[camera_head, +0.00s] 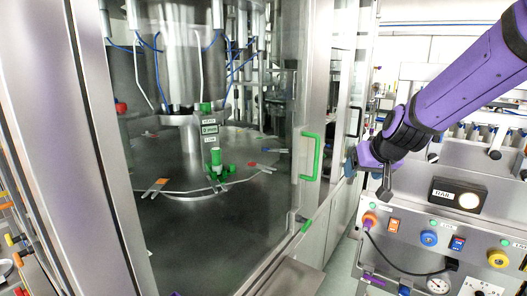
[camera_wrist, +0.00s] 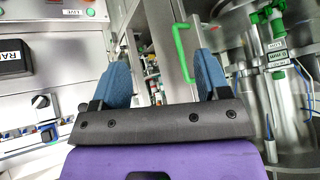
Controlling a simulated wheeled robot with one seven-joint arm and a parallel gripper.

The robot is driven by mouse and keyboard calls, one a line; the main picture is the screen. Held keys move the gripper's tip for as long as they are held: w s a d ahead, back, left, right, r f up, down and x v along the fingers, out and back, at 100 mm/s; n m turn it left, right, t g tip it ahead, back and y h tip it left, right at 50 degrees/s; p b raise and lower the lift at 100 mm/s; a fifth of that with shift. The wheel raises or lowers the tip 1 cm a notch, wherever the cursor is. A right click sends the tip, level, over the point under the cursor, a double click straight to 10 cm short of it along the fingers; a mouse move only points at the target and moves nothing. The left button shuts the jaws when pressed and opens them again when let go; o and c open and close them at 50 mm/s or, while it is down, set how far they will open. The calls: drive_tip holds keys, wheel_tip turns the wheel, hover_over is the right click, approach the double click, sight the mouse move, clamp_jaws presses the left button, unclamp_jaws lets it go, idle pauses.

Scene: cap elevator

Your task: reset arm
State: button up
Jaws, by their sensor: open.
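My purple arm (camera_head: 455,85) reaches in from the upper right in the head view. My gripper (camera_head: 351,162) is at its lower left end, to the right of the green door handle (camera_head: 310,157). In the wrist view my gripper (camera_wrist: 163,76) has its two blue fingers wide apart, with nothing between them. The green handle (camera_wrist: 181,52) shows beyond the fingers, nearer the right one. Whether the gripper touches the door frame cannot be told.
A glass-fronted machine (camera_head: 215,200) with a round steel table and green parts fills the left. A control panel (camera_head: 440,235) with knobs, buttons and a gauge (camera_head: 437,285) stands at the lower right, below my arm. A narrow strip of floor (camera_head: 340,262) shows between them.

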drive_tip(key=s+d+r, duration=0.1)
drive_tip(key=s+r, duration=0.1)
drive_tip(key=s, duration=0.8)
drive_tip(key=s+d+r+g+h, duration=0.1)
drive_tip(key=s+d+r, duration=0.1)
drive_tip(key=s, duration=0.8)
drive_tip(key=s+d+r+g, duration=0.1)
drive_tip(key=s+d+r, duration=0.1)
drive_tip(key=s, duration=0.7)
drive_tip(key=shift+s+d+r+h, duration=0.3)
drive_tip(key=shift+s+r, duration=0.1)
drive_tip(key=shift+r, duration=0.45)
